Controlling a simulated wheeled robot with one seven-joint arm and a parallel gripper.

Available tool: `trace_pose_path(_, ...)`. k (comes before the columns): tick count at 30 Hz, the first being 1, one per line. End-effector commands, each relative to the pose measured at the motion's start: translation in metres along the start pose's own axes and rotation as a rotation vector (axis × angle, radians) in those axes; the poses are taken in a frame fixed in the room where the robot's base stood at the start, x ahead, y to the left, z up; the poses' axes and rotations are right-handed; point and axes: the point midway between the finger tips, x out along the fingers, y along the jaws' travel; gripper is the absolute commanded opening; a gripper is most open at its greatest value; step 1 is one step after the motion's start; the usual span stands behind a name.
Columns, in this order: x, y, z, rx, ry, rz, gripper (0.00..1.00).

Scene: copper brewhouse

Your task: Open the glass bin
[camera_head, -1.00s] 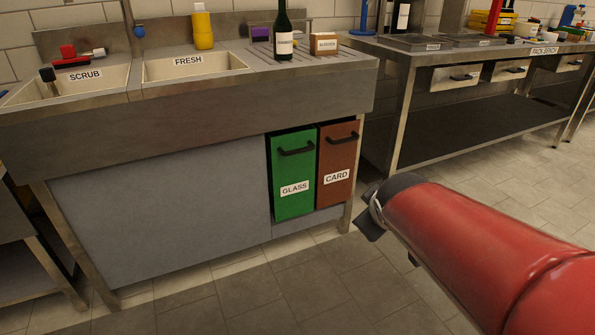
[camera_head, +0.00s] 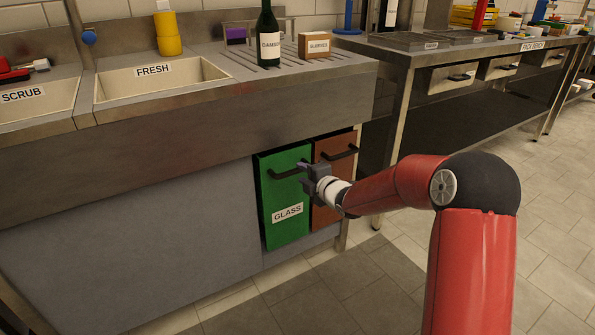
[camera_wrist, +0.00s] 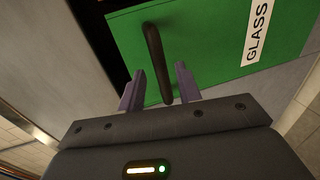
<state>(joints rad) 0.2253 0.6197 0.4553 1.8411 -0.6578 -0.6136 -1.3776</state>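The glass bin (camera_head: 284,232) has a green front with a white GLASS label, under the sink counter. Its dark bar handle (camera_head: 285,174) runs across the upper front. In the head view my gripper (camera_head: 305,169) is at the right end of this handle. In the wrist view the green front (camera_wrist: 215,45) fills the top, and the handle (camera_wrist: 153,45) reaches down between my gripper's two fingers (camera_wrist: 160,78). The fingers are apart, one on each side of the handle, with gaps showing. My gripper partly hides the card bin behind it.
The brown card bin (camera_head: 325,218) with its own dark handle (camera_head: 345,152) stands right beside the glass bin. A bottle (camera_head: 268,40) and a small box (camera_head: 314,45) stand on the counter above. Open floor (camera_head: 375,285) lies in front.

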Motion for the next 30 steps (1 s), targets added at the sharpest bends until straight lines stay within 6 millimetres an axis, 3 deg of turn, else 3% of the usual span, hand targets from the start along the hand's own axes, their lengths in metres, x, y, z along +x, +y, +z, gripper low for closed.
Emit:
trace_pose_path(7,0.034,0.000,0.000,0.003,-0.001,0.000,0.34)
trace_pose_path(18,0.042,0.000,0.000,0.002,-0.002,-0.002,0.34)
trace_pose_path(26,0.042,0.000,0.000,0.002,-0.002,-0.002,0.02)
trace_pose_path(30,0.042,0.000,0.000,0.002,-0.002,-0.002,0.00)
